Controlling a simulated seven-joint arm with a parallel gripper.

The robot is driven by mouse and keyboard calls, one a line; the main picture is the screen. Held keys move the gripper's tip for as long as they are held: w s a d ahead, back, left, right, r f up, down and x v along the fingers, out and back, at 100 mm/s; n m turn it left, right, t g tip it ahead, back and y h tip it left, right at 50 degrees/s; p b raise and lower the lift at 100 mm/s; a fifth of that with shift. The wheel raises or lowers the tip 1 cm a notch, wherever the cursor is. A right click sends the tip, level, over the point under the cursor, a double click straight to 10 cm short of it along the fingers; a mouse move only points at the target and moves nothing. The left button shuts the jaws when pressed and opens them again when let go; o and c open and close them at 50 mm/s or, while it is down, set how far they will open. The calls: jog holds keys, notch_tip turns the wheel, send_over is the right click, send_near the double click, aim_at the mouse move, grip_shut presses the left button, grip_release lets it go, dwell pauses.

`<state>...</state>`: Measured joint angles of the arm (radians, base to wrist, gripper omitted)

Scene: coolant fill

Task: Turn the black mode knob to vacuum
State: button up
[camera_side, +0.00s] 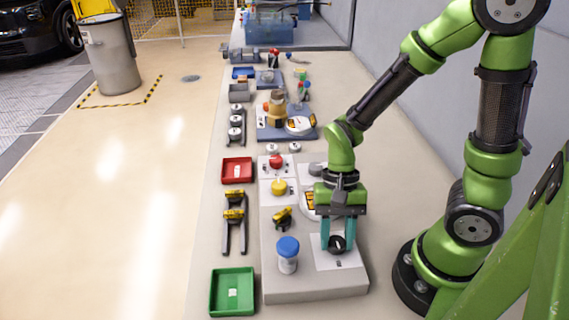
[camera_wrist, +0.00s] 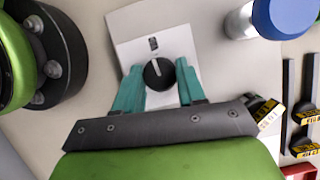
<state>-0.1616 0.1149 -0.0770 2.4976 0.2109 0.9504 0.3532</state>
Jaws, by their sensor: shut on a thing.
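The black mode knob (camera_side: 337,243) sits on a white plate (camera_side: 350,259) at the near right end of the grey console. In the wrist view the round knob (camera_wrist: 159,74) shows a pale pointer line on its face, tilted slightly from the plate's edges. A small dark mark (camera_wrist: 153,44) is printed on the plate beyond the knob; I cannot read it. My gripper (camera_side: 338,246) points down over the plate. Its teal fingers, also in the wrist view (camera_wrist: 158,82), are shut on the knob, one on each side.
A blue-capped jar (camera_side: 288,255) stands left of the plate. A yellow-and-black valve handle (camera_side: 283,217), a yellow knob (camera_side: 278,187) and a red knob (camera_side: 276,161) lie farther back. A green tray (camera_side: 232,292) and a red tray (camera_side: 237,171) sit along the left.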

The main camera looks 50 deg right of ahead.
jog(key=shift+m, duration=0.6)
jog(key=o, duration=1.1)
jog(key=shift+c, duration=0.2)
jog(key=shift+r, duration=0.1)
jog(key=v, duration=1.6)
jog(key=shift+s+d+r, duration=0.15)
jog(key=shift+d+r, duration=0.2)
jog(key=shift+r, duration=0.05)
jog(key=r+n+t, duration=0.1)
jog(key=n+t, duration=0.1)
jog(key=t, duration=0.1)
jog(key=r+n+t+h, duration=0.1)
jog(key=n+t, duration=0.2)
jog(key=r+n+t, duration=0.1)
jog(key=n+t, duration=0.1)
jog(key=t, duration=0.2)
jog(key=shift+w+a+r+h, duration=0.3)
jog(key=shift+w+a, duration=0.05)
jog(key=shift+a, duration=0.05)
